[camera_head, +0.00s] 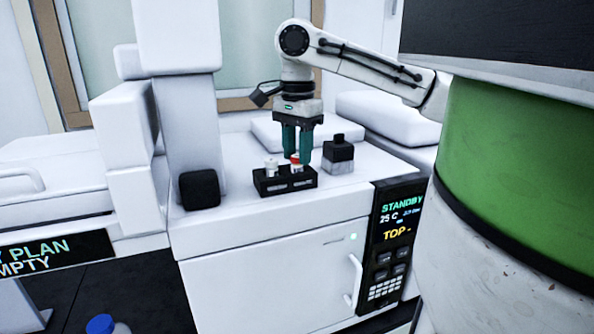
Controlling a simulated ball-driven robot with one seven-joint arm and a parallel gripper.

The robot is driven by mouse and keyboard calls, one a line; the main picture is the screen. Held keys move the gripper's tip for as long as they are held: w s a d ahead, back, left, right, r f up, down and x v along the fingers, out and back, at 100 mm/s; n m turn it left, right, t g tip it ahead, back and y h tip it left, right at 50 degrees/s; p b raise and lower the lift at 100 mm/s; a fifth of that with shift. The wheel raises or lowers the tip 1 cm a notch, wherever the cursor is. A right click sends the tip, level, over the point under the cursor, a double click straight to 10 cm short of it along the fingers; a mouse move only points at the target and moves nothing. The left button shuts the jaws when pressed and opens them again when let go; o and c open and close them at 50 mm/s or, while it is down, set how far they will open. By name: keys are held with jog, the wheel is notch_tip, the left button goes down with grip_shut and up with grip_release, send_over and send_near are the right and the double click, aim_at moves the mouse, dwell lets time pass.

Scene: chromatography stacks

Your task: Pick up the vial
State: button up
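A small black rack (285,181) sits on top of a white cabinet-like instrument. A white-capped vial (271,167) stands upright in its left part. A second vial with an orange-red top (295,158) stands in the rack further right, partly hidden by the fingers. My gripper (297,157) points down over the rack, its teal fingers on either side of the orange-red-topped vial. A gap shows between the fingers at this vial; whether they touch it is too small to tell.
A black-capped bottle (338,155) stands just right of the gripper. A black block (199,189) sits to the left beside a white column (188,128). The instrument's front has a door (275,280) and a display panel (395,235). A blue-capped bottle (101,325) is low at the left.

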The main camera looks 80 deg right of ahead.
grip_shut()
jog(key=shift+r, duration=0.1)
